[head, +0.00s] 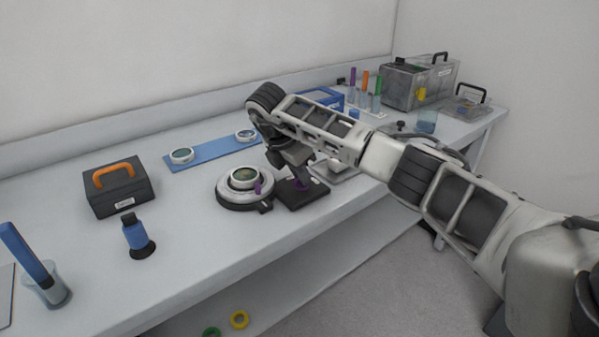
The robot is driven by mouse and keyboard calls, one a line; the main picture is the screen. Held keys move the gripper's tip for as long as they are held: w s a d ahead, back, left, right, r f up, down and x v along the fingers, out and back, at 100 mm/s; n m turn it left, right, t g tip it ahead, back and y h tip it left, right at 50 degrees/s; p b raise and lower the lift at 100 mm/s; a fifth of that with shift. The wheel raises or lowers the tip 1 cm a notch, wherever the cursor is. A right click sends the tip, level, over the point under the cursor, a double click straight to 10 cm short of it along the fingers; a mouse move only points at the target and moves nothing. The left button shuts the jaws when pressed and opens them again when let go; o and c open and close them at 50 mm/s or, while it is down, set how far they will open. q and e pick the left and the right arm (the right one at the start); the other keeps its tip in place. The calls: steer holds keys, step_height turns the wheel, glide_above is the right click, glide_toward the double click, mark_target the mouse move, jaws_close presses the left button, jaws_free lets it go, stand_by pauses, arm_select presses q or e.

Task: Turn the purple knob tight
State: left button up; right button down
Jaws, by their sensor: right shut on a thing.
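My right gripper (299,177) reaches down from the right arm over a dark square block (309,198) on the bench. It is shut on a purple knob (302,185) at the top of the block; the fingers hide most of the knob. Left of the block is a round, white and dark stage (231,196) with a ringed optic (244,178) on top. A second small purple part (258,187) shows on the stage's right side, apart from the gripper. My left gripper is not in view.
A blue mat (212,152) with two ringed optics lies behind the stage. A black case with an orange handle (120,187) and a blue bottle (136,236) stand left. Clear boxes (420,82) and coloured tubes stand at the back right. The bench front is clear.

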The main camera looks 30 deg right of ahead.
steer(key=shift+r, duration=0.1)
steer(key=c, duration=1.4)
jaws_free()
arm_select(q)
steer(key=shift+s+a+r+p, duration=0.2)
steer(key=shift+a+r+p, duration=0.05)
steer(key=shift+p, duration=1)
arm_select(e)
steer(key=v, duration=1.6)
steer(key=shift+s, duration=0.1)
